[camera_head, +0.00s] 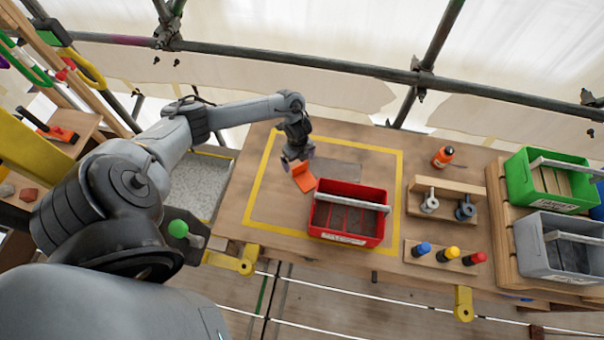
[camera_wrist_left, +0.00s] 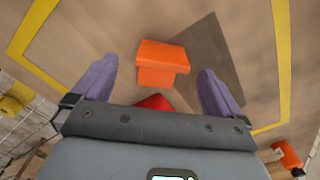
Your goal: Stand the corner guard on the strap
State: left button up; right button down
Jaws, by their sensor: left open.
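An orange angled piece, which I take to be the corner guard (camera_head: 304,178), shows beside the far left corner of a red tote (camera_head: 378,228). My left gripper (camera_head: 298,160) is at its far side, pointing down. In the left wrist view the corner guard (camera_wrist_left: 161,62) shows ahead of and between the two spread purple fingers (camera_wrist_left: 158,85), with gaps on both sides. That gripper is open and empty. I cannot tell whether the guard rests on the table or sits higher. I cannot make out the strap for certain. My right gripper is not in view.
A yellow outline (camera_head: 402,180) frames the work area on the wooden table, with a grey patch (camera_head: 340,172) behind the tote. A pale bar (camera_head: 352,202) spans the tote. To the right are an orange bottle (camera_head: 443,157), coloured-top pegs (camera_head: 447,253), a green bin (camera_head: 525,180) and a grey bin (camera_head: 530,255).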

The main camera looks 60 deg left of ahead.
aim_at(300, 165)
pick_arm(q)
jog(key=f, duration=0.5)
jog(key=shift+w+d+f, duration=0.25)
jog(key=shift+d+f, duration=0.05)
jog(key=shift+a+f+b, duration=0.1)
jog(key=shift+f+b, duration=0.2)
jog(key=shift+f, duration=0.15)
jog(key=shift+c, duration=0.3)
jog(key=c, duration=1.1)
jog(key=shift+r, duration=0.1)
